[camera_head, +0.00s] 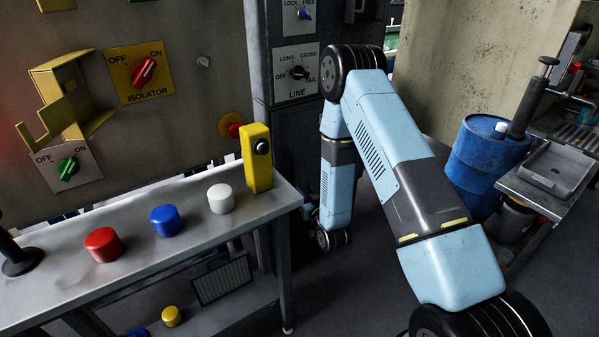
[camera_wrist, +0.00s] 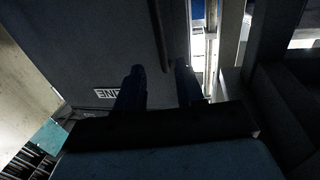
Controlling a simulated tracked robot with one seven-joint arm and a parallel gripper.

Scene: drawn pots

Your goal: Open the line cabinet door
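In the wrist view a dark grey panel (camera_wrist: 100,45) with a white label (camera_wrist: 118,93), its lettering upside down and apparently reading LINE, fills the left and middle; it looks like the line cabinet door. A dark vertical bar handle (camera_wrist: 160,35) stands on it near its right edge. My gripper (camera_wrist: 158,80) is open, its two dark fingers apart with nothing seen between them. The handle lies ahead of the gap between the fingers; I cannot tell the distance. In the head view my arm hides the gripper and handle. A white LINE selector plate (camera_head: 297,74) shows on a dark column.
A grey bench (camera_head: 60,262) with red, blue and white buttons stands at left, with a yellow post (camera_head: 256,160) at its end. A blue barrel (camera_head: 480,160) and metal sink (camera_head: 552,168) are at right. In the wrist view a bright gap (camera_wrist: 198,50) runs beside the panel.

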